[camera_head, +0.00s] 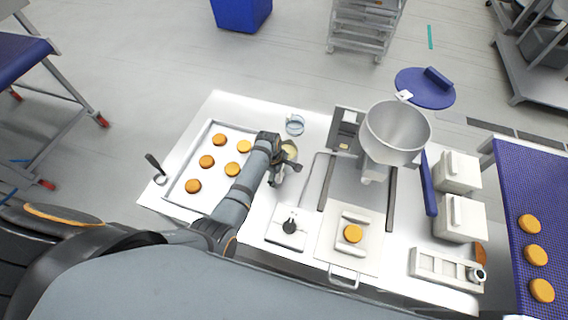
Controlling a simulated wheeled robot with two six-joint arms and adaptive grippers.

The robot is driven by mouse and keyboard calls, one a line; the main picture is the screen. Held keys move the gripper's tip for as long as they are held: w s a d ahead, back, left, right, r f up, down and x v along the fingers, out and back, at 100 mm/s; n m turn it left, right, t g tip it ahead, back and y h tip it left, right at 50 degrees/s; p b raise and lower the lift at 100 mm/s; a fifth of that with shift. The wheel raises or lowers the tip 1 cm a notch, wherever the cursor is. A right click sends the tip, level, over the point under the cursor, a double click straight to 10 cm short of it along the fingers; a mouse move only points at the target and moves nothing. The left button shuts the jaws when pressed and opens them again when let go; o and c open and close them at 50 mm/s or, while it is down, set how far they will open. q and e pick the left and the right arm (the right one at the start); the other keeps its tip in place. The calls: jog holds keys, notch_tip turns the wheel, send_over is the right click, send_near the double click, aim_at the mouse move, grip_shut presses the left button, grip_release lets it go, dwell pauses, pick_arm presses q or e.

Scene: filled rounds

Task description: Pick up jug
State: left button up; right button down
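A jug-like vessel with a cream-coloured inside (290,150) stands on the white table, right beside my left gripper (282,166). The gripper and wrist cover part of it, and its handle cannot be made out. My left arm reaches in from the lower left, over the table. I cannot tell whether the fingers touch the vessel or are closed around it. A small clear round container with a bluish rim (295,125) stands just behind it. My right gripper is not in view.
A tray (215,190) of several orange rounds lies left of my arm. A steel hopper (396,130) stands on the machine to the right. White boxes (459,218) and a blue conveyor (518,180) with rounds lie further right. Another round (353,233) sits under the machine's front.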

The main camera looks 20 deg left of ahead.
pick_arm(q)
jog(key=c, duration=1.7)
jog(key=shift+r, duration=0.1)
grip_shut()
